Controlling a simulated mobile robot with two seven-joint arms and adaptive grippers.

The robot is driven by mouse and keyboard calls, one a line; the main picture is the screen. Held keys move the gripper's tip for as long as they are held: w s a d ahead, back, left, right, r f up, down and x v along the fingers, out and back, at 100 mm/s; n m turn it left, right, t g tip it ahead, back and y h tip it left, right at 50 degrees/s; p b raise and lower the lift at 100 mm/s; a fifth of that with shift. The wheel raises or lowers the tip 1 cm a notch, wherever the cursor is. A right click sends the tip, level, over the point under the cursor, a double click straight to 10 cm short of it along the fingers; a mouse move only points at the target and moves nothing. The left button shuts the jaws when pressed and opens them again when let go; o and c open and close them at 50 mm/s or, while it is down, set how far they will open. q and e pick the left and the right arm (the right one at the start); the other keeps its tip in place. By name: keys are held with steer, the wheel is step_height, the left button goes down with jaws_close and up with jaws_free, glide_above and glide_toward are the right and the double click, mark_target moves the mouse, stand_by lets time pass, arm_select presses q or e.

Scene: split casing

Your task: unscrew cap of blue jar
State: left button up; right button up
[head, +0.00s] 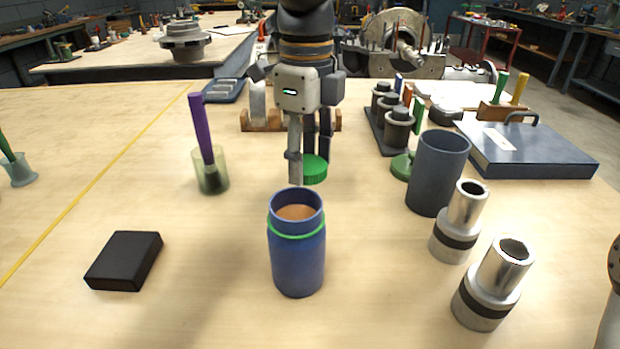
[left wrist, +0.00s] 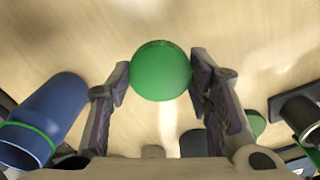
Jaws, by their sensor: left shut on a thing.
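The blue jar (head: 298,262) stands upright and uncapped on the table, with a green ring below its rim and brown contents showing inside. My left gripper (head: 308,170) is shut on a round green cap (head: 315,171), behind the jar's mouth and apart from it. In the left wrist view the cap (left wrist: 160,70) sits between the two fingertips (left wrist: 160,82), and the blue jar (left wrist: 58,108) lies to the left with its green ring (left wrist: 28,134). My right gripper is not in view.
A dark grey cylinder (head: 437,175) and two metal sockets (head: 460,222) (head: 492,284) stand right of the jar. A cup with a purple-handled tool (head: 211,172) and a black box (head: 125,260) are left. Another green round piece (head: 402,167) lies beside the cylinder. Table between jar and box is clear.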

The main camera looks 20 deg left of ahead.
mark_target(307, 182)
arm_select(q)
step_height(307, 182, down, 5)
steer(key=shift+r, duration=0.2)
steer(key=shift+f, duration=0.1)
steer(key=o, duration=1.3)
steer(key=shift+w, duration=0.1)
